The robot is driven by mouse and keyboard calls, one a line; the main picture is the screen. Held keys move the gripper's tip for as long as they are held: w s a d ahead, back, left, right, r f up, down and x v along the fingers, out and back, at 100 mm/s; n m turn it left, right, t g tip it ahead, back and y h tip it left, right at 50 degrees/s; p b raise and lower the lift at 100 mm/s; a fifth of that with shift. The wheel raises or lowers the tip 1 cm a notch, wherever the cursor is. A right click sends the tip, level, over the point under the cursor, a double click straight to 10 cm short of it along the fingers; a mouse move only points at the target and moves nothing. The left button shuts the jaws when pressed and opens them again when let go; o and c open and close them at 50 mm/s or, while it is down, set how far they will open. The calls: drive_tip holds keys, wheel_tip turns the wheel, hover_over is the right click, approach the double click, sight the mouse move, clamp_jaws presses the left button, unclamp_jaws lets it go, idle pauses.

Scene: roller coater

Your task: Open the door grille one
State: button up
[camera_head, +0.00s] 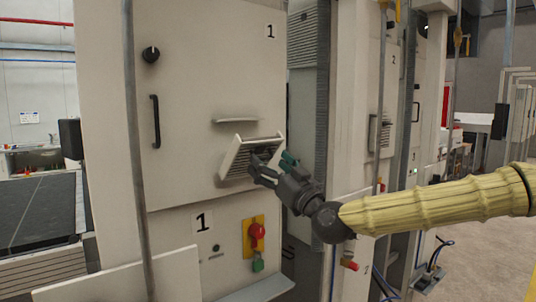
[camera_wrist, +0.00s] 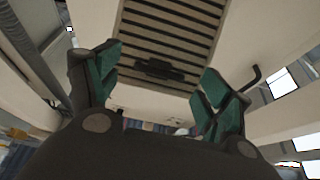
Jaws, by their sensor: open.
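The door grille one (camera_head: 236,160) is a pale frame with dark slats on the beige cabinet panel marked 1. In the head view it looks tilted out from the panel, and my gripper covers its right part. In the wrist view the slatted grille (camera_wrist: 172,30) fills the top middle, with a dark handle or latch (camera_wrist: 158,70) at its near end. My gripper (camera_head: 273,163) is at the grille's right side. In the wrist view its green-padded fingers (camera_wrist: 162,68) are open, one on each side of the dark handle. I cannot tell whether they touch it.
The panel has a black handle (camera_head: 155,121), a black knob (camera_head: 151,54) and a small ledge (camera_head: 236,121) above the grille. A thin upright pole (camera_head: 134,150) stands at the left. A second cabinet (camera_head: 352,90) stands right.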

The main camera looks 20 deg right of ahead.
drive_tip(key=shift+p+x, duration=0.45)
drive_tip(key=shift+x, duration=1.05)
clamp_jaws()
